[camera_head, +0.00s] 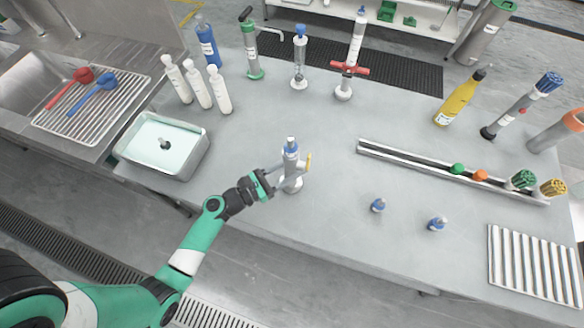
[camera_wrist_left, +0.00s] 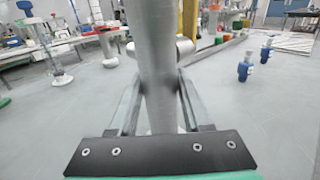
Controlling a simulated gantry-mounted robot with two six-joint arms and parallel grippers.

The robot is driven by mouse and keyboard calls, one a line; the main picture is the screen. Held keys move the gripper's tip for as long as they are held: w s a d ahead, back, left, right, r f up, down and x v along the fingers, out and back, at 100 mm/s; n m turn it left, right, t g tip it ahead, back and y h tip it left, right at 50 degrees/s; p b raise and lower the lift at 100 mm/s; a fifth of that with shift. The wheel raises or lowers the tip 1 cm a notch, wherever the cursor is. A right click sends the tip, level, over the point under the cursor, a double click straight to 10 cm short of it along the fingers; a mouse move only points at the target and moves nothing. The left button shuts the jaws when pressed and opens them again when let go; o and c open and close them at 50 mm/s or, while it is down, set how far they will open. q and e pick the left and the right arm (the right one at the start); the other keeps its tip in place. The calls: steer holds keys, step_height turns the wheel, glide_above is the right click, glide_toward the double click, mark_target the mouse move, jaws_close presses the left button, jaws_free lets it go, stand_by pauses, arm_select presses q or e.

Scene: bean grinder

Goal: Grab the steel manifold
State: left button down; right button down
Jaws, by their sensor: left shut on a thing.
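The steel manifold (camera_head: 292,167) is a grey upright column with a blue top, a side port with a yellow part on its right, and a round foot on the grey table. My left gripper (camera_head: 270,184) reaches it from the left and is shut on its column. In the left wrist view, the manifold's column (camera_wrist_left: 154,70) rises upright between the two fingers of the left gripper (camera_wrist_left: 155,105). Its top is out of that view, and its lower part is partly hidden. My right gripper is not in view.
A long metal rail (camera_head: 400,159) with coloured balls lies to the right. The table around the manifold is clear.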

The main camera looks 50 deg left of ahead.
arm_select(q)
steer(key=shift+r+p, duration=0.45)
steer(key=shift+r, duration=0.3)
step_height(320, 180, up, 2)
steer(key=shift+r+p, duration=0.1)
steer(key=shift+p, duration=0.65)
steer(key=s+d+r+p, duration=0.5)
steer(key=s+d+r, duration=0.2)
steer(key=s, duration=0.5)
step_height(320, 180, up, 2)
steer(key=shift+d+r, duration=0.15)
steer(key=shift+d, duration=0.05)
